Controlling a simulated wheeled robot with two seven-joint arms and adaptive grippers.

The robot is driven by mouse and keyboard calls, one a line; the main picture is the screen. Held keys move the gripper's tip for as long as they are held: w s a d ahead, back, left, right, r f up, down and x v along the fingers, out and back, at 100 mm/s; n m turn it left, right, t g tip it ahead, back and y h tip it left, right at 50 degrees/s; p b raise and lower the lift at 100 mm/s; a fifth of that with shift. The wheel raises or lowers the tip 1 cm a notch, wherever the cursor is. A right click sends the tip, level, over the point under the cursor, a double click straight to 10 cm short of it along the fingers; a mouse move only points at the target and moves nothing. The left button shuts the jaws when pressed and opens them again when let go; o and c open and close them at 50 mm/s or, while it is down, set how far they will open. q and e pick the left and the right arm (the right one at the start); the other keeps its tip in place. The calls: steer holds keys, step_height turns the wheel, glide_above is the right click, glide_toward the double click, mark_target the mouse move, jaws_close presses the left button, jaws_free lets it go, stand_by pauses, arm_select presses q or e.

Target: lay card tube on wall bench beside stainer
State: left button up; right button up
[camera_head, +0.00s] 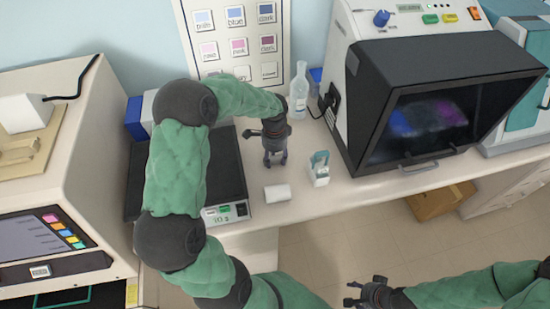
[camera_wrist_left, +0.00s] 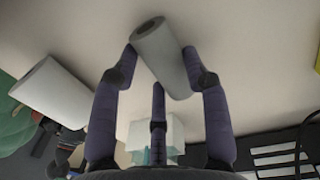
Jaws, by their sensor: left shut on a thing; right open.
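My left gripper (camera_head: 275,160) reaches down over the pale wall bench (camera_head: 335,195). In the left wrist view its fingers (camera_wrist_left: 160,70) are shut on a grey card tube (camera_wrist_left: 165,58), which is tilted with one open end showing. In the head view I cannot make out this tube between the fingers. A short white roll (camera_head: 278,193) lies on the bench just in front of the gripper, apart from its fingertips. A hooded machine (camera_head: 440,75) with blue and pink behind its dark window, apparently the stainer, stands to the right. My right gripper (camera_head: 368,294) is open and empty, low over the floor.
A small white holder (camera_head: 319,169) stands right of the left gripper, with a clear bottle (camera_head: 299,92) behind. A dark flat device (camera_head: 232,170) lies left. Another white cylinder (camera_wrist_left: 50,90) shows in the left wrist view. The bench front right of the holder is clear.

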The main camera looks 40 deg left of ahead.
mark_target(275, 158)
arm_select(q)
steer(key=o, duration=0.9)
steer(key=r, duration=0.4)
steer(key=r+p, duration=0.1)
steer(key=r, duration=0.3)
steer(key=r+p, duration=0.1)
steer(key=r, duration=0.3)
steer(key=shift+w+a+r, duration=0.1)
steer(key=shift+w+a, duration=0.05)
steer(key=shift+a, duration=0.1)
